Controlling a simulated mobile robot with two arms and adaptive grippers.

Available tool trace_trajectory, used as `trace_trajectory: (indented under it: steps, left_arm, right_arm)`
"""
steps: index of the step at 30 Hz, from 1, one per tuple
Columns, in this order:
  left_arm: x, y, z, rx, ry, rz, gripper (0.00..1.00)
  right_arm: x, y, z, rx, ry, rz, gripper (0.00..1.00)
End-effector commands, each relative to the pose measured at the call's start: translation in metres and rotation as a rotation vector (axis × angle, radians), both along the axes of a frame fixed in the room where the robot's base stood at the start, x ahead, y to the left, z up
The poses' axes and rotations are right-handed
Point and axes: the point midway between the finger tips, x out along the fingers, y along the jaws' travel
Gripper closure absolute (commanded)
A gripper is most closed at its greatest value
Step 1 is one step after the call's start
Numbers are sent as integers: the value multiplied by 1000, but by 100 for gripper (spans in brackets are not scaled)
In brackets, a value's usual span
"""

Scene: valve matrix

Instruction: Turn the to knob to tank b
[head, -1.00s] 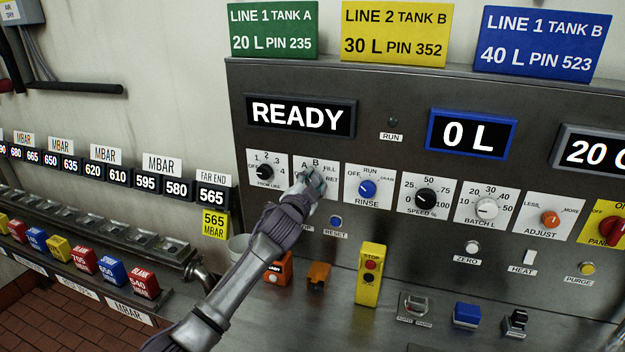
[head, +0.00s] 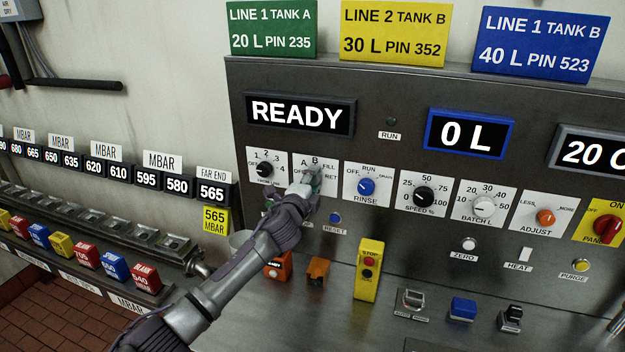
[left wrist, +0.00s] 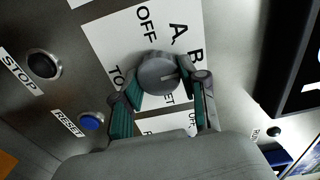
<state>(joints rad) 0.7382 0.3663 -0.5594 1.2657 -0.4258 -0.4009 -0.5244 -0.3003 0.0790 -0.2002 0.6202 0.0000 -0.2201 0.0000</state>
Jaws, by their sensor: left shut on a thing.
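The TO knob is a round grey dial (left wrist: 158,74) with a light pointer line, on a white plate (left wrist: 108,40) marked OFF, A, B and RET. In the left wrist view its line points roughly toward the B side; the exact mark is hard to tell. My left gripper (left wrist: 162,92) has its green-padded fingers on both sides of the knob, shut on it. In the head view my left gripper (head: 309,184) hides the knob and part of its plate (head: 299,160). My right gripper is not in view.
The FROM LINE knob (head: 264,169) is just left and the RINSE knob (head: 366,186) just right. A blue RESET button (left wrist: 91,121) and a black STOP button (left wrist: 43,65) are close to the fingers. A yellow button box (head: 369,268) stands below on the ledge.

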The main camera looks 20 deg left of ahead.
Motion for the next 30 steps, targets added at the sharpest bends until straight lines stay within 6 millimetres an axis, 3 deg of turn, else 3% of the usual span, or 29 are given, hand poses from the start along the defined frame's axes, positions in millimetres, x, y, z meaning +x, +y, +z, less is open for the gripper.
trace_trajectory:
  steps: [15, 16, 20, 30]
  left_arm:
    - [0, 0, -1, 22, 1, 0, 92]
    - [0, 0, -1, 22, 1, 0, 56]
    - [0, 0, -1, 21, 1, 0, 34]
    - [-1, 0, -1, 21, -1, 0, 32]
  right_arm:
    - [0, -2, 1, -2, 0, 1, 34]
    - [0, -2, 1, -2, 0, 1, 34]
    - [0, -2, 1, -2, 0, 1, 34]
    - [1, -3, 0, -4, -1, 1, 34]
